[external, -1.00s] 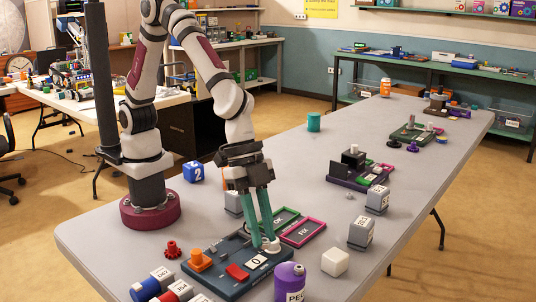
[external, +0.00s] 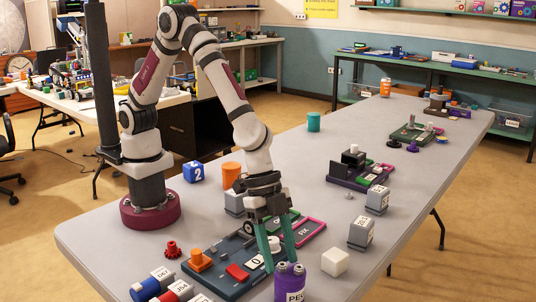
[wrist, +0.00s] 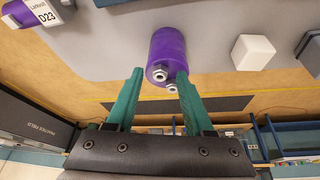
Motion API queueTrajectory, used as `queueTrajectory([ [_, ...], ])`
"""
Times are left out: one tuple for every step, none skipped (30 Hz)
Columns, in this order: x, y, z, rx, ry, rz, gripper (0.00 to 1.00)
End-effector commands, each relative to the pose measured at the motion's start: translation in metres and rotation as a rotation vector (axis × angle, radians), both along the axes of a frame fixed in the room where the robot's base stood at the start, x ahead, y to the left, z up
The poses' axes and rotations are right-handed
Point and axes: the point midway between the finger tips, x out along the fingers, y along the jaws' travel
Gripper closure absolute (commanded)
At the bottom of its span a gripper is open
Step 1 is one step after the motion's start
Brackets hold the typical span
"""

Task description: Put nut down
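A purple can (external: 291,288) stands at the near edge of the table, its label partly cut off. Two small grey metal pieces sit side by side on its top: a nut (external: 281,267) and a second piece (external: 299,269). The can also shows in the wrist view (wrist: 166,47), with one metal piece (wrist: 160,75) between the finger lines and the other (wrist: 171,87) close to the right finger. My gripper (external: 279,262) is open, its teal fingers spread just above and behind the can's top. It also shows in the wrist view (wrist: 160,72), with nothing clamped between the fingertips.
A dark panel (external: 222,270) with red, orange and white parts lies left of the gripper. A white cube (external: 335,262) and a grey labelled block (external: 361,233) stand to the right. An orange cylinder (external: 231,175) stands behind.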

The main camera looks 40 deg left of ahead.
Motion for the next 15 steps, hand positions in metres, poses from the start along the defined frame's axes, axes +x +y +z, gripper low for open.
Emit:
queueTrajectory([
  [0.0, 0.0, 0.0, 0.0, 0.0, 0.0, 0.48],
  [0.0, 0.0, 0.0, 0.0, 0.0, 0.0, 0.48],
  [0.0, 0.0, 0.0, 0.0, 0.0, 0.0, 0.48],
  [0.0, 0.0, 0.0, 0.0, 0.0, 0.0, 0.48],
  [0.0, 0.0, 0.0, 0.0, 0.0, 0.0, 0.48],
  [0.0, 0.0, 0.001, -0.001, 0.0, -0.001, 0.48],
  [0.0, 0.0, 0.003, -0.001, -0.001, -0.001, 0.48],
  [0.0, 0.0, 0.005, -0.002, -0.001, -0.001, 0.48],
  [0.001, 0.002, 0.01, -0.003, -0.001, -0.001, 0.48],
  [0.001, 0.004, 0.015, -0.003, -0.001, -0.001, 0.48],
  [0.002, 0.006, 0.021, -0.004, 0.0, -0.001, 0.48],
  [0.003, 0.01, 0.031, -0.005, -0.001, 0.0, 0.48],
  [0.004, 0.013, 0.039, -0.006, -0.001, -0.001, 0.48],
  [0.005, 0.016, 0.047, -0.006, -0.001, 0.0, 0.48],
  [0.006, 0.021, 0.058, -0.006, -0.001, 0.0, 0.48],
])
